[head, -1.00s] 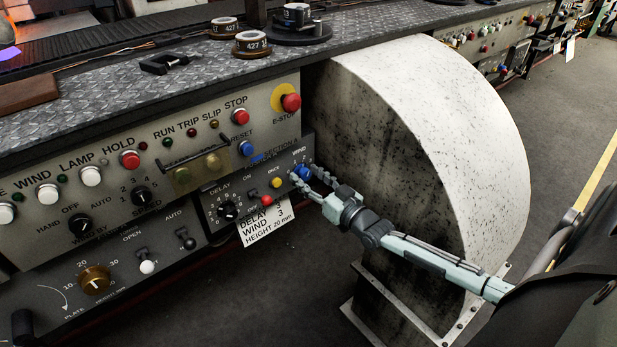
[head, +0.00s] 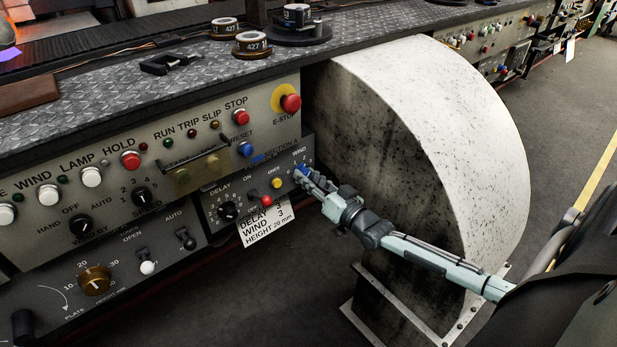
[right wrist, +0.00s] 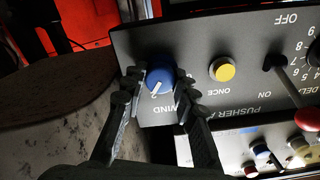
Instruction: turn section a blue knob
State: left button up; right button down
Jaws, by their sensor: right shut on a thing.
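The blue knob (head: 302,171) sits at the right end of the lower dark panel, under the word WIND. In the right wrist view the knob (right wrist: 159,80) shows a white pointer line aimed down and slightly left in the picture. My right gripper (head: 306,178) reaches it from the lower right. Its two dark fingers (right wrist: 157,90) are on either side of the knob, shut on it. The fingers hide part of the knob in the head view. My left gripper is not in view.
A white card (head: 266,225) hangs below. A large pale rounded housing (head: 430,120) stands right of the panel, close to my right arm.

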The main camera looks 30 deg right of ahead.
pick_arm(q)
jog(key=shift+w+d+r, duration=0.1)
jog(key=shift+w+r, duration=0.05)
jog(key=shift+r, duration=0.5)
pick_arm(e)
jog(key=shift+m, duration=3.2)
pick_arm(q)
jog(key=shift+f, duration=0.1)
pick_arm(e)
jog(key=c, duration=1.2)
grip_release()
